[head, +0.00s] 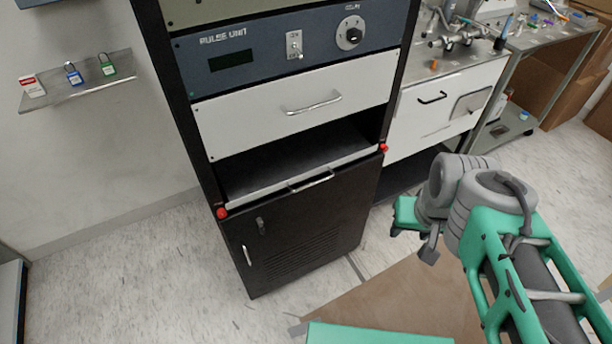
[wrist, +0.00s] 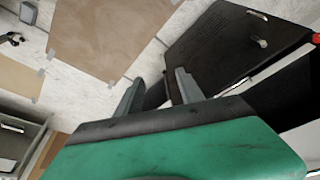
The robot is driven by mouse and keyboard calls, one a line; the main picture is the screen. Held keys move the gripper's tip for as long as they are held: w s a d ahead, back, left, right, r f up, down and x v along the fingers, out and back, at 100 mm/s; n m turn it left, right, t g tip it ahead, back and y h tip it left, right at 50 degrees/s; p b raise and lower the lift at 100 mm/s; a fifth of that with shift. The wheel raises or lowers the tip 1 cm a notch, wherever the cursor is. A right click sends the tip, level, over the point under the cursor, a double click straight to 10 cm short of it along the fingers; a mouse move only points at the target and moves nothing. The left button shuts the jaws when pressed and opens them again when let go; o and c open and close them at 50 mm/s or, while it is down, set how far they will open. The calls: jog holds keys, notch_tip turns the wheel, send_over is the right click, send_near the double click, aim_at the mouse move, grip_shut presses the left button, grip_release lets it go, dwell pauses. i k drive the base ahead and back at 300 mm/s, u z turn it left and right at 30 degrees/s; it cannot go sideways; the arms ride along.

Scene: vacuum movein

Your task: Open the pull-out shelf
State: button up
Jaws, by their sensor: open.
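The pull-out shelf (head: 345,163) sits low in the black rack, below a white drawer front. Its light front edge has a metal bar handle (head: 310,181) in the middle and a red knob at each end, left (head: 221,213) and right (head: 383,147). It looks pushed in or nearly so. My gripper (head: 412,240) is to the right of the rack, apart from the handle, partly hidden by my arm. In the wrist view my gripper (wrist: 158,85) has its two grey fingers apart with nothing between them.
Below the shelf is a black cabinet door (head: 310,225) with its own handle (head: 248,255). It also shows in the wrist view (wrist: 225,45). A bench with white drawers (head: 440,110) stands right of the rack. A brown floor mat (head: 410,300) lies in front.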

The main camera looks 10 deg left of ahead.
aim_at(250, 175)
jog(key=z, duration=1.25)
jog(key=k, duration=0.75)
jog(key=u, duration=2.4)
jog(key=i, duration=0.5)
